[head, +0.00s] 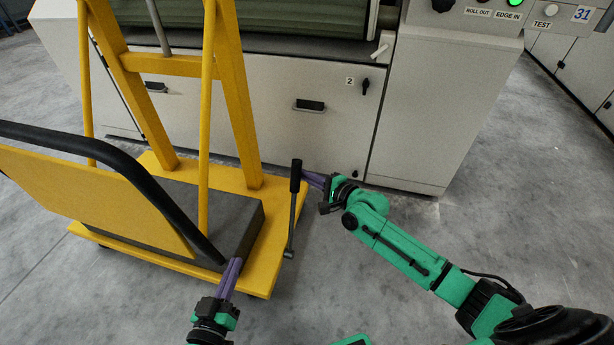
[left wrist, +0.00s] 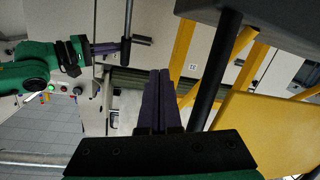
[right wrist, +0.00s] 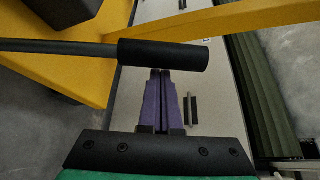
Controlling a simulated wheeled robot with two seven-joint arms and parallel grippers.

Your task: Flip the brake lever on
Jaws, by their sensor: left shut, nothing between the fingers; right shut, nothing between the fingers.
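The brake lever (head: 291,215) is a thin grey rod with a thick black grip, standing nearly upright at the right edge of the yellow cart (head: 262,275). My right gripper (head: 306,177) is shut and empty, its fingertips at the black grip from the right. In the right wrist view the lever's grip (right wrist: 165,55) crosses just in front of the shut fingertips (right wrist: 160,74); I cannot tell whether they touch. The left wrist view also shows the lever (left wrist: 126,35). My left gripper (head: 237,263) is shut and empty beside the lower end of the cart's black handle (head: 150,190).
A pale machine (head: 270,130) with a panel marked 2 stands behind the cart. Its control panel (head: 480,12) has a lit green button at the upper right. The cart carries a yellow frame (head: 237,100) and a grey block (head: 235,225). Grey floor (head: 370,280) is open at the front.

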